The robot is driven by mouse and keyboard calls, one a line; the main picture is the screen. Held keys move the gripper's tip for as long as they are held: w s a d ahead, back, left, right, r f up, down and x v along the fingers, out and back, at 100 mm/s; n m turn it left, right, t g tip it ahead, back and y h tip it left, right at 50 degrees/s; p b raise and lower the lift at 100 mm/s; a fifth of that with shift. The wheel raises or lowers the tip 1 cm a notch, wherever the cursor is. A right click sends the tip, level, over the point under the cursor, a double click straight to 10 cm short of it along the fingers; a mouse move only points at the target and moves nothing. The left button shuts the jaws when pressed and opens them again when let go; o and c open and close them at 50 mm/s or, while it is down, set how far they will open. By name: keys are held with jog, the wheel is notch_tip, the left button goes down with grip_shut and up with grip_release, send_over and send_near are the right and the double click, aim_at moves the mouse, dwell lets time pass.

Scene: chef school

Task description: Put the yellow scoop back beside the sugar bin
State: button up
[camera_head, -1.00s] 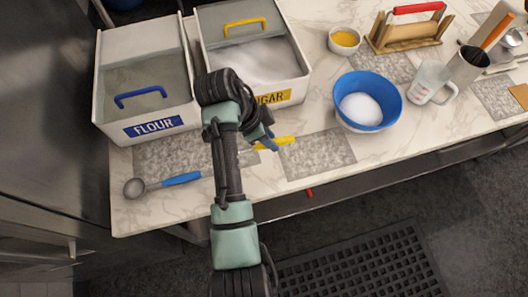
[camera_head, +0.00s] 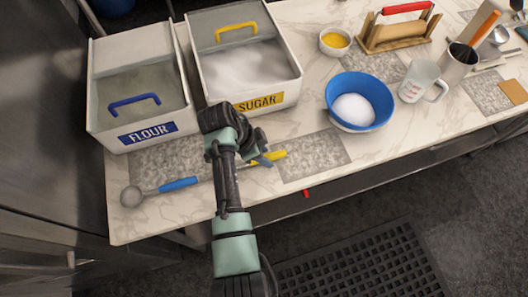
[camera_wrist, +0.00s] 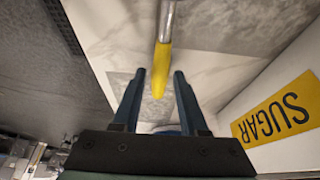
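The yellow scoop shows by its yellow handle (camera_head: 277,156) in the head view, just in front of the sugar bin (camera_head: 257,103). My arm hides its metal end there. In the wrist view the handle (camera_wrist: 161,65) lies between the fingers of my gripper (camera_wrist: 160,74), with a thin gap on each side. My gripper is open and also shows in the head view (camera_head: 264,157), low by the counter's front part. The sugar bin's yellow label (camera_wrist: 277,115) is at the right of the wrist view. I cannot tell whether the scoop touches the counter.
A flour bin (camera_head: 147,132) stands left of the sugar bin. A blue-handled scoop (camera_head: 178,184) lies before it. A blue bowl (camera_head: 338,88), a measuring jug (camera_head: 418,80) and a small orange-filled bowl (camera_head: 335,41) stand to the right. Bare marble (camera_head: 378,143) lies before the blue bowl.

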jog(key=shift+o, duration=0.9)
jog(key=shift+r, duration=0.25)
jog(key=v, duration=1.2)
jog(key=w+r+n+t+y, duration=0.2)
jog(key=w+r+n+t, duration=0.2)
jog(key=w+r+t, duration=0.6)
notch_tip(320, 180, up, 18)
jog(key=w+d+n+t+y, duration=0.1)
jog(key=w+d+n+t, duration=0.1)
jog(key=n+t, duration=0.1)
jog(key=s+r+n+t, duration=0.2)
jog(key=s+r+t, duration=0.2)
jog(key=r, duration=0.6)
jog(key=s+d+r+n+t+y, duration=0.1)
jog(key=s+r+n+t, duration=0.2)
jog(key=s+r, duration=0.5)
jog(key=s+d+r+n+t, duration=0.1)
jog(key=s+r+n+t, duration=0.1)
jog(key=s+r+t, duration=0.4)
notch_tip(320, 180, up, 6)
jog(key=shift+d+f+b, duration=0.2)
jog(key=shift+d+b, duration=0.05)
jog(key=shift+b, duration=0.15)
